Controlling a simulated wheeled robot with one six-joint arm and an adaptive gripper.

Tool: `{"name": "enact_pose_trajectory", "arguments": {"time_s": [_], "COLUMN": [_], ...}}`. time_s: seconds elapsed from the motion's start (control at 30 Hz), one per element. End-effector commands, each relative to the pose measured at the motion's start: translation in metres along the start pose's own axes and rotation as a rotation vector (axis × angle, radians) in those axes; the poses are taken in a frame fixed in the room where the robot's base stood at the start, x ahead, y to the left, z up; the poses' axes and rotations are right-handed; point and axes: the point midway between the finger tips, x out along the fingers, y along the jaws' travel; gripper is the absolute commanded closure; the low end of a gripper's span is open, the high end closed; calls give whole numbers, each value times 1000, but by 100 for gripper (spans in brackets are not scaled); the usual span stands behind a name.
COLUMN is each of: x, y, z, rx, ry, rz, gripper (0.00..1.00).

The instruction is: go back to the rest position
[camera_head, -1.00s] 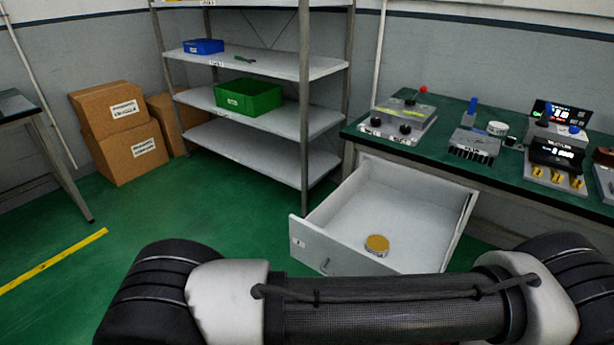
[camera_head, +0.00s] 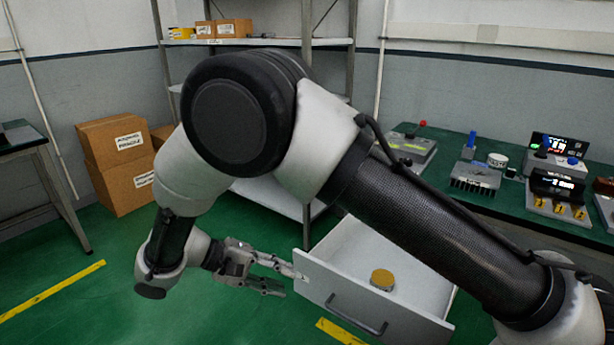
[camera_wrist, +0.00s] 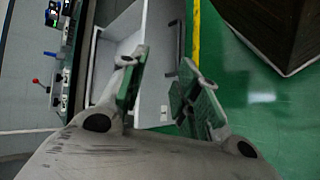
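My gripper (camera_head: 278,275) is in the head view, left of the drawer front, with its fingers pointing right. Its two fingers are apart with nothing between them. In the wrist view my gripper (camera_wrist: 160,100) also shows spread, empty fingers. The open drawer (camera_head: 345,300) is pulled out below the green-topped bench and also shows in the wrist view (camera_wrist: 155,85). A round gold-topped piece (camera_head: 382,279) lies inside it. My arm crosses the middle of the head view and hides part of the shelf and the drawer.
A bench (camera_head: 510,207) with several devices stands at the right. A metal shelf (camera_head: 270,197) stands behind my arm. Cardboard boxes (camera_head: 118,165) are stacked at the left, near another table (camera_head: 22,140). Green floor (camera_head: 95,305) is clear at lower left.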

Motion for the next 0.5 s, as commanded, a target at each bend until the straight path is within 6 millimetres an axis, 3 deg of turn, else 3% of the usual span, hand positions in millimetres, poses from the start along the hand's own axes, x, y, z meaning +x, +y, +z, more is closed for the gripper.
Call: {"name": "enact_pose_trajectory", "arguments": {"time_s": [0.03,0.1,0.27,0.4,0.5], "x": [2,11,42,76,102], "y": [37,85,187,264,308], "z": [-5,-7,6,36,67], "rx": [12,17,49,102,156], "ry": [-29,-64,-95,-74,-35], "rz": [-73,-178,-413,-599,-715], "gripper": [68,68,68,68,68]}}
